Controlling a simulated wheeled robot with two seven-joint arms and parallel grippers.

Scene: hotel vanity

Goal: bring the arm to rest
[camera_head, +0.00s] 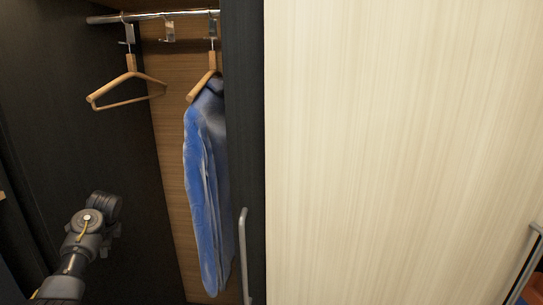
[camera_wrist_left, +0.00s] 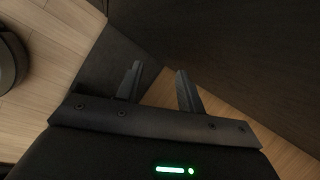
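My left arm (camera_head: 84,225) comes in from the lower left of the head view, in front of the dark wardrobe wall. Its fingers cannot be made out there. In the left wrist view my left gripper (camera_wrist_left: 157,72) has its two fingers apart, with nothing between them. Dark panels and a strip of wood floor lie beyond the fingers. My right gripper is in neither view.
A blue garment (camera_head: 207,190) hangs on a wooden hanger from the metal rail (camera_head: 185,14). An empty hanger (camera_head: 128,88) hangs to its left. A pale door panel (camera_head: 400,140) fills the right side. A metal handle (camera_head: 244,255) stands beside the garment.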

